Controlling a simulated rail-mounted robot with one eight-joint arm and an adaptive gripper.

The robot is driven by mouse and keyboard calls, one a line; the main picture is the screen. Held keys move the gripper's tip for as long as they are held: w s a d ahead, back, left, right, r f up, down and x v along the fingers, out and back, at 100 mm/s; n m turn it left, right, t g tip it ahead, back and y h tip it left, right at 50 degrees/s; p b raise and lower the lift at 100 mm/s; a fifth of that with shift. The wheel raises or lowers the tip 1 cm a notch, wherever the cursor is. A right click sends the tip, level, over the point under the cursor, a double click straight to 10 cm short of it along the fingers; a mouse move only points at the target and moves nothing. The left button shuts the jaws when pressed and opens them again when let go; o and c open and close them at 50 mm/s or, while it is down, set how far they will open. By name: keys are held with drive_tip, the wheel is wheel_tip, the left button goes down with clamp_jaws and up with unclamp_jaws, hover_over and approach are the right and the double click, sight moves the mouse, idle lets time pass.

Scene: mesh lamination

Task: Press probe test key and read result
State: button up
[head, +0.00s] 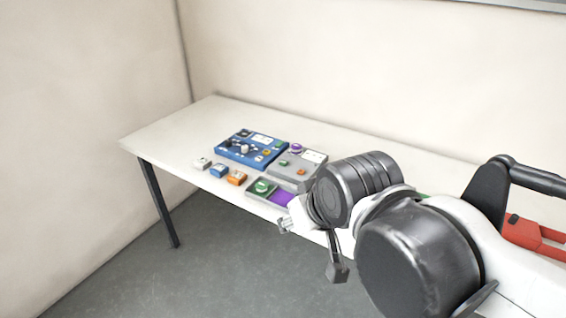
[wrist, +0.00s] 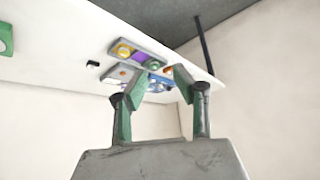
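On the white table (head: 150,137) in the head view stands a blue panel device (head: 232,151) with a dark knob, small buttons and a white display area. Next to it is a grey device (head: 290,172) with a purple knob, an orange button and a white display. The displays are too small to read. I cannot tell which button is the probe test key. In the wrist view my gripper (wrist: 159,85) is open and empty, its green-padded fingers apart, with the devices seen beyond. The blue device (wrist: 162,82) is partly hidden by a finger.
A unit with a green knob and purple area (head: 283,198) lies at the front edge, partly behind my arm. White (head: 202,163), blue (head: 219,171) and orange (head: 236,177) blocks stand left of it. The table's left end is clear.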

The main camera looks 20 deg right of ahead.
clamp_jaws()
idle(1.1)
